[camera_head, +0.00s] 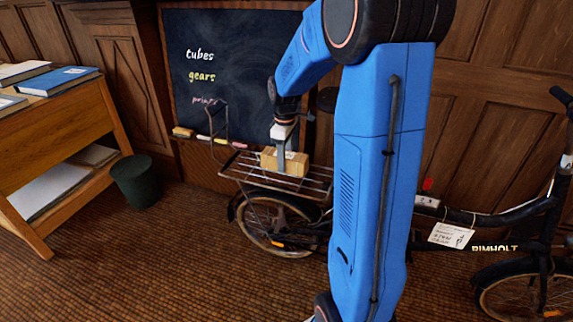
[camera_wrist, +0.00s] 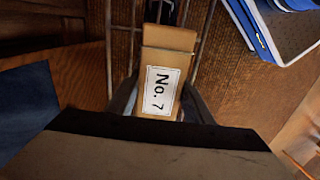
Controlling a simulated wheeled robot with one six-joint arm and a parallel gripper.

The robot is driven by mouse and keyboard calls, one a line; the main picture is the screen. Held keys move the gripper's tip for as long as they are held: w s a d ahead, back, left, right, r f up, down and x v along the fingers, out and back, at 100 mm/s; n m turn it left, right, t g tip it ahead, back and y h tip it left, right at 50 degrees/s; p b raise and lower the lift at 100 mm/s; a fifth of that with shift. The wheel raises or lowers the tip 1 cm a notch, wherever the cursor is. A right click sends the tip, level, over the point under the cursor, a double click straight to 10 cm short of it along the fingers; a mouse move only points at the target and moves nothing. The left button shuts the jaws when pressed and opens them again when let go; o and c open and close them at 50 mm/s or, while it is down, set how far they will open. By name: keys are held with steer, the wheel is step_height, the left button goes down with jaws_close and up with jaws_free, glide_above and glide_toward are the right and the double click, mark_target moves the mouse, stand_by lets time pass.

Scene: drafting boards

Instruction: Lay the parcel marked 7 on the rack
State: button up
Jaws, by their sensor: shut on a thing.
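The parcel marked 7 is a tan box (camera_head: 292,163) with a white "No. 7" label, which reads clearly in the wrist view (camera_wrist: 162,90). My gripper (camera_head: 283,155) is shut on the parcel, with one finger at each side of it in the wrist view (camera_wrist: 158,105). The rack (camera_head: 245,172) is a metal wire carrier over the bicycle's rear wheel. The parcel is at the rack, over its middle to right part. I cannot tell whether it touches the bars. Rack bars (camera_wrist: 204,40) also show behind the parcel in the wrist view.
The bicycle (camera_head: 275,225) stands before a chalkboard (camera_head: 235,60) and wood panelling, with a white tag (camera_head: 451,235) on its frame. A wooden desk (camera_head: 65,125) with books and a dark bin (camera_head: 136,181) are at left. The left part of the rack is bare.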

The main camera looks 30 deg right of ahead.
mark_target(287, 152)
steer(key=shift+w+d, duration=0.5)
steer(key=shift+d, duration=0.1)
steer(key=shift+f, duration=1.75)
steer(key=shift+f, duration=0.1)
steer(key=o, duration=1.4)
step_height(287, 152, up, 12)
steer(key=shift+r, duration=0.15)
